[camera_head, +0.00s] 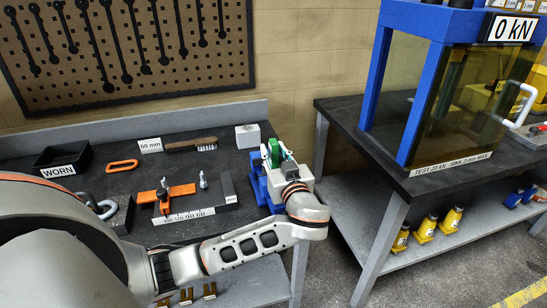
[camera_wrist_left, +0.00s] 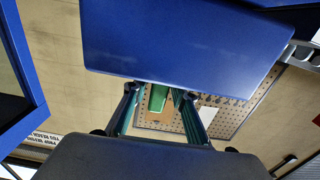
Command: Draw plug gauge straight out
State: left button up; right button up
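A green piece (camera_head: 274,149), which looks like the plug gauge's handle, stands at the blue block (camera_head: 260,184) on the right end of the workbench. My left gripper (camera_head: 277,151) reaches over this block from the right, its fingers around the green piece. In the left wrist view the green piece (camera_wrist_left: 158,98) shows between the two fingertips (camera_wrist_left: 155,92), against a large blue face (camera_wrist_left: 180,45). Gaps show on both sides of it, so the fingers look open and not closed on it. The gauge's lower part is hidden. My right gripper is out of view.
At right a blue test frame (camera_head: 376,65) stands on a second table. A gap separates the two tables.

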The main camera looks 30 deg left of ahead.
aim_at(274, 140)
pick_arm(q)
grip_shut()
jog(key=shift+r, duration=0.15)
jog(key=shift+r+p, duration=1.3)
jog(key=shift+r, duration=1.1)
jog(key=shift+r, duration=0.1)
jog(key=shift+r+p, duration=0.55)
jog(key=shift+r, duration=1.85)
